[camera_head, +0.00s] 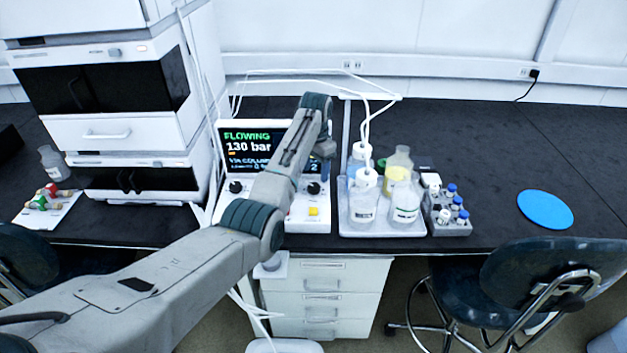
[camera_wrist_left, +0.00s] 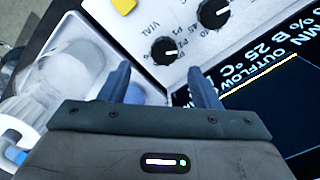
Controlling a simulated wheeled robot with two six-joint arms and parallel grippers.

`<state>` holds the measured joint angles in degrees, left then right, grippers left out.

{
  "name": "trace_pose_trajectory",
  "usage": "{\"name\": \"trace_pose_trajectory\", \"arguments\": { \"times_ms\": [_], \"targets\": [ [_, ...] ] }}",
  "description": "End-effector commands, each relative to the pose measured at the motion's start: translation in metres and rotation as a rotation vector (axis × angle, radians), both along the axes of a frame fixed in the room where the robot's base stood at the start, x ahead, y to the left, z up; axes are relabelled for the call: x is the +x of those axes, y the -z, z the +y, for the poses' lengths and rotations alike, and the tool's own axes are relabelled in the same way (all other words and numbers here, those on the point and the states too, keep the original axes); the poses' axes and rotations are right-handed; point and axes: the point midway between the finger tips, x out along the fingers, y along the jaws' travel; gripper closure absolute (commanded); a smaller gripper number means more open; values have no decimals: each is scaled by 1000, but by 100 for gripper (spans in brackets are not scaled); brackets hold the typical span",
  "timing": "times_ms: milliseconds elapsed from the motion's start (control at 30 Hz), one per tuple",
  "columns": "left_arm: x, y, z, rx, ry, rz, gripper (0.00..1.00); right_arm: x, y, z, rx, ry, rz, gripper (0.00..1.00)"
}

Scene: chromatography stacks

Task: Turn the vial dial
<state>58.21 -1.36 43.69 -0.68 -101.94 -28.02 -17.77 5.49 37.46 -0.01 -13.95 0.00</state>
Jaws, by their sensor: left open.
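The vial dial is a black knob (camera_wrist_left: 163,51) with a white pointer mark, beside the printed word VIAL in the left wrist view. In the head view it is the right-hand knob (camera_head: 314,188) on the white control panel, above a yellow button (camera_head: 313,211). My left gripper (camera_head: 322,157) hangs over the right side of the panel. In the left wrist view its two fingers (camera_wrist_left: 160,82) are apart and empty, and the dial shows beyond the gap between them. I see no contact with the dial. My right gripper is not in view.
A second black knob (camera_wrist_left: 213,12) sits near the vial dial. The lit screen (camera_head: 252,146) reads FLOWING, 130 bar. A tray of tubed bottles (camera_head: 384,230) stands close on the right, then a vial rack (camera_head: 450,226) and a blue disc (camera_head: 545,209). The black bench is clear farther right.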

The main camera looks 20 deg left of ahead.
Motion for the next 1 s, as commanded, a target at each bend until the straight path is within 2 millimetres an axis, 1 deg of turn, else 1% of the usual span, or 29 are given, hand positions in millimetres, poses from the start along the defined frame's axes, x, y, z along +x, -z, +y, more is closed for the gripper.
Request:
{"name": "trace_pose_trajectory", "arguments": {
  "times_ms": [67,133,200,300,433,700,733,767,800,933,1000],
  "targets": [
    [-1,15,1,1,-1,3,43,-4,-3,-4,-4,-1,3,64],
    [-1,28,1,1,-1,3,43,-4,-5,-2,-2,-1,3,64],
    [-1,38,1,1,-1,3,43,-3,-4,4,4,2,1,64],
    [0,49,1,0,-1,1,43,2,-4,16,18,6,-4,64],
    [0,57,1,0,-1,1,43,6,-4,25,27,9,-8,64],
    [0,58,1,1,-1,0,43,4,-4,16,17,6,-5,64],
    [0,58,1,1,-1,0,47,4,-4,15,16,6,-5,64],
    [0,58,1,1,-1,0,53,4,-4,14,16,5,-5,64],
    [0,58,1,1,-1,0,61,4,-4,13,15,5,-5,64],
    [0,58,1,1,-1,0,86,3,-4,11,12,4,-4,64],
    [0,58,1,1,-1,0,88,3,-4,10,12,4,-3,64]
  ]
}}
